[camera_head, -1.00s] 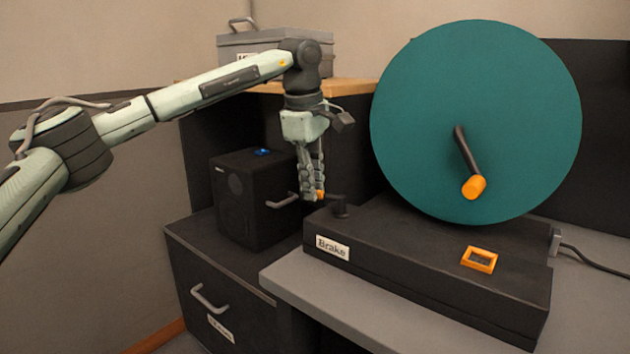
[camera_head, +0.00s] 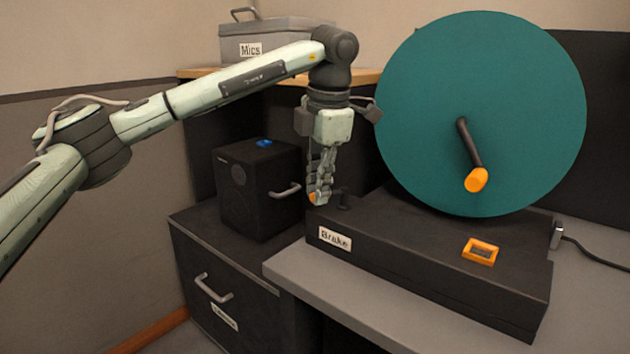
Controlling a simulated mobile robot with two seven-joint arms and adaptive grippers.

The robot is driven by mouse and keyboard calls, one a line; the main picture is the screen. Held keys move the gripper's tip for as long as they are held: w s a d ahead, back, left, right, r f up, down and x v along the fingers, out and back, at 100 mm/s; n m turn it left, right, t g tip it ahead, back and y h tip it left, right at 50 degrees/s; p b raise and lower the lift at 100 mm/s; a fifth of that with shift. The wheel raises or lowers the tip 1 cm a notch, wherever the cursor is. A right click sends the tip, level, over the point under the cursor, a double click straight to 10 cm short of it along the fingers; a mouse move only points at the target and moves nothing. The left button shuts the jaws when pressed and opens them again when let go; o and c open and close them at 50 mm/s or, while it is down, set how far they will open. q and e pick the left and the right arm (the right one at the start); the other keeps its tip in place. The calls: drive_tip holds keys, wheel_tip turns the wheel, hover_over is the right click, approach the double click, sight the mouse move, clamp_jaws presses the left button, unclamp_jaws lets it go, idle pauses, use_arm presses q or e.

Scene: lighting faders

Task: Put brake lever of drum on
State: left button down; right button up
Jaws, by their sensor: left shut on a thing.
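The drum (camera_head: 440,110) is a large teal disc with a black crank and orange knob (camera_head: 476,180), standing on a black base (camera_head: 400,250) labelled "Brake" (camera_head: 335,238). The brake lever (camera_head: 343,198) is a small black part at the base's back left corner, with an orange tip (camera_head: 313,198). My left gripper (camera_head: 320,197) points down and is shut on the lever's orange tip. Its fingers hide most of the lever arm. My right gripper is not in view.
A black speaker box (camera_head: 258,190) with a handle stands on a dark cabinet (camera_head: 225,265) to the left. A grey box labelled "Mics" (camera_head: 275,45) sits on a shelf behind my arm. The grey tabletop (camera_head: 310,285) is bare in front.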

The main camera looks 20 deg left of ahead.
use_arm(q)
drive_tip(key=shift+s+d+n+g+p, duration=0.25)
drive_tip(key=shift+d+n, duration=0.3)
drive_tip(key=shift+n, duration=0.7)
drive_tip(key=shift+s+d+n+g+p, duration=0.15)
drive_tip(key=shift+s+d+n, duration=0.3)
drive_tip(key=shift+n, duration=0.8)
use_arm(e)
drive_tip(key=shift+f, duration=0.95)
use_arm(q)
drive_tip(key=shift+w+d, duration=0.1)
drive_tip(key=shift+d, duration=0.05)
drive_tip(key=c, duration=1.5)
unclamp_jaws()
drive_tip(key=r, duration=0.4)
drive_tip(key=d+r, duration=0.1)
drive_tip(key=r, duration=0.3)
drive_tip(key=d+r, duration=0.1)
drive_tip(key=r, duration=0.2)
drive_tip(key=shift+s+d+r, duration=0.1)
drive_tip(key=shift+s+r, duration=0.25)
drive_tip(key=shift+r, duration=0.05)
